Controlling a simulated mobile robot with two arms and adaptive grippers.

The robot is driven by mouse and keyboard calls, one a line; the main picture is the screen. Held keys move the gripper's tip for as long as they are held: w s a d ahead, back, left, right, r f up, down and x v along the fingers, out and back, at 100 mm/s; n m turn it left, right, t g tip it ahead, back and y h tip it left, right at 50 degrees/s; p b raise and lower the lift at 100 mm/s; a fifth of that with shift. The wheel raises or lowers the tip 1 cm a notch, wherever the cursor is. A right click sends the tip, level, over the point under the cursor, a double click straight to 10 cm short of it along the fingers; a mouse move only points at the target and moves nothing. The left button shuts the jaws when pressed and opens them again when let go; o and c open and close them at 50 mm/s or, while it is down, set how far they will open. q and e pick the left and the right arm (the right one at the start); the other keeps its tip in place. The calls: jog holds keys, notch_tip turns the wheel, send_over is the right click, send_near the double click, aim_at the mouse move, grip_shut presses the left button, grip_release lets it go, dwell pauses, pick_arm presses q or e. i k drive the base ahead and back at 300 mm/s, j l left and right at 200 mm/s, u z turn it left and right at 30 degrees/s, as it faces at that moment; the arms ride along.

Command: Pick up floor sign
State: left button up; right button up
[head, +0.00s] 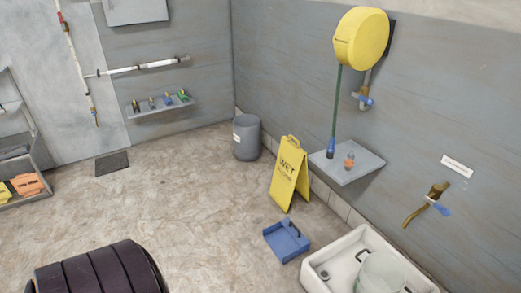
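The yellow floor sign (288,177) stands upright as an A-frame on the floor near the right wall, with "WET" lettering on its front face and a handle opening at the top. It stands left of the small wall shelf and behind a blue dustpan-like tray. Neither of my grippers shows in the head view, and nothing is touching the sign.
A blue tray (287,241) lies on the floor in front of the sign. A white sink (322,270) is at lower right, a wall shelf (345,168) right of the sign, and a grey bin (247,137) behind it. Open floor (180,205) lies to the left.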

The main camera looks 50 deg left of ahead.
aim_at(291, 174)
jog(key=u, duration=1.25)
jog(key=i+j+z, duration=0.1)
jog(key=i+j, duration=0.05)
jog(key=i, duration=0.05)
